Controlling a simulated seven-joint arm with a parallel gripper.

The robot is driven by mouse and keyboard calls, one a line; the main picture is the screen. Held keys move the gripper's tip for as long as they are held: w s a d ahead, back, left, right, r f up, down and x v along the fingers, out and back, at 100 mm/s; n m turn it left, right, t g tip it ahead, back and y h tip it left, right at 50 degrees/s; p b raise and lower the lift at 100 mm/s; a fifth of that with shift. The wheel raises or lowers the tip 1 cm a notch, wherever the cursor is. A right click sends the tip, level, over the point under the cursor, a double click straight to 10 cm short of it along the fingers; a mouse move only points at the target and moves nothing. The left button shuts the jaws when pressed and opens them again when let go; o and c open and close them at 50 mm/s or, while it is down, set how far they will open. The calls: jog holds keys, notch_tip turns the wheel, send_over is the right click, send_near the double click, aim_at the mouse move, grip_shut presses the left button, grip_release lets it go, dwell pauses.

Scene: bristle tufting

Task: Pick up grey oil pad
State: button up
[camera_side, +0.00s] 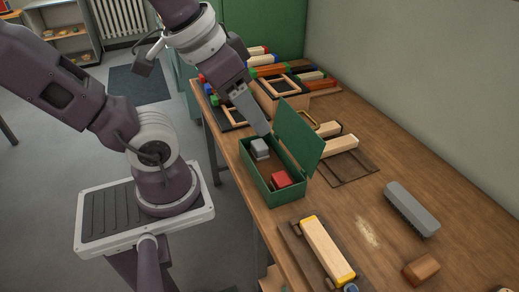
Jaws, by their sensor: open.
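The grey oil pad (260,147) is a small grey block in the far end of the open green box (267,193) on the bench. A red block (281,179) lies in the near end of the same box. My gripper (265,131) is open, pointing down just above and beside the grey pad. It is seen side-on, so the gap between its fingertips is hidden. I cannot tell whether it touches the pad.
The box's green lid (298,138) stands raised on its right side, close to my gripper. Wooden blocks and frames crowd the bench behind. A grey brush (411,209), a brown block (422,269) and a yellow-ended wooden block (326,250) lie in front and right. The bench (350,205) is clear between them.

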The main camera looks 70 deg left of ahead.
jog(key=w+a+f+n+g, duration=0.2)
jog(key=w+a+f+n, duration=0.1)
jog(key=w+a+n, duration=0.4)
jog(key=n+g, duration=0.3)
jog(key=n, duration=0.7)
send_over(260, 144)
notch_tip(260, 144, down, 22)
jog(key=shift+s+a+f, duration=0.1)
jog(key=shift+s, duration=0.05)
notch_tip(260, 144, down, 8)
jog(key=shift+r, duration=0.25)
grip_shut()
notch_tip(260, 144, up, 10)
jog(key=shift+r, duration=0.1)
jog(key=shift+c, duration=2.2)
grip_release()
jog(key=c, duration=0.5)
